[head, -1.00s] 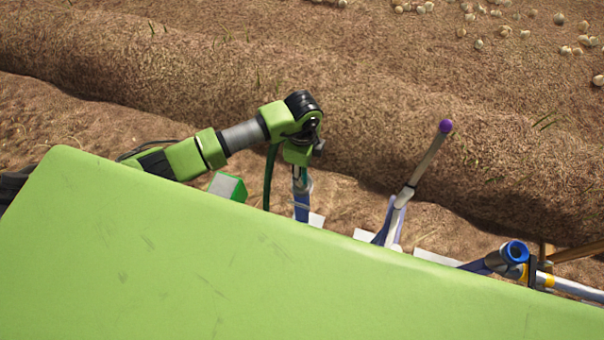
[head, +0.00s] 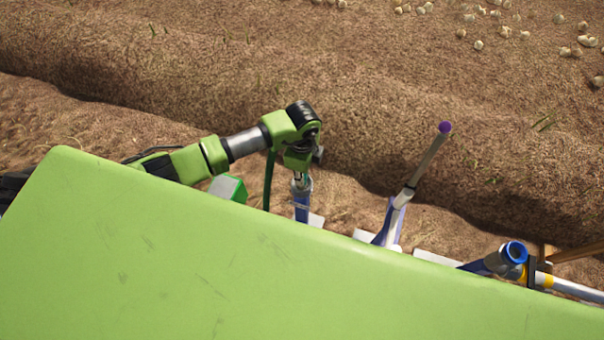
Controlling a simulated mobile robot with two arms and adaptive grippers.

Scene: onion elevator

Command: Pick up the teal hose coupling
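I cannot make out a teal hose coupling in the head view. My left arm, green and grey, comes in from the left beyond the large green panel, and its wrist points down. My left gripper (head: 302,184) is at the end of this arm, small and partly hidden, close to a blue upright part (head: 301,208) at the panel's far edge. I cannot tell whether its fingers are open or shut, or whether they touch anything. My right gripper is not in view.
The green panel (head: 200,260) fills the foreground and hides what is below it. A purple-tipped rod (head: 427,160) stands right of the arm. A blue-rimmed pipe (head: 514,252) is at the right. A green-and-grey block (head: 228,188) lies under the arm. Ridged soil is behind.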

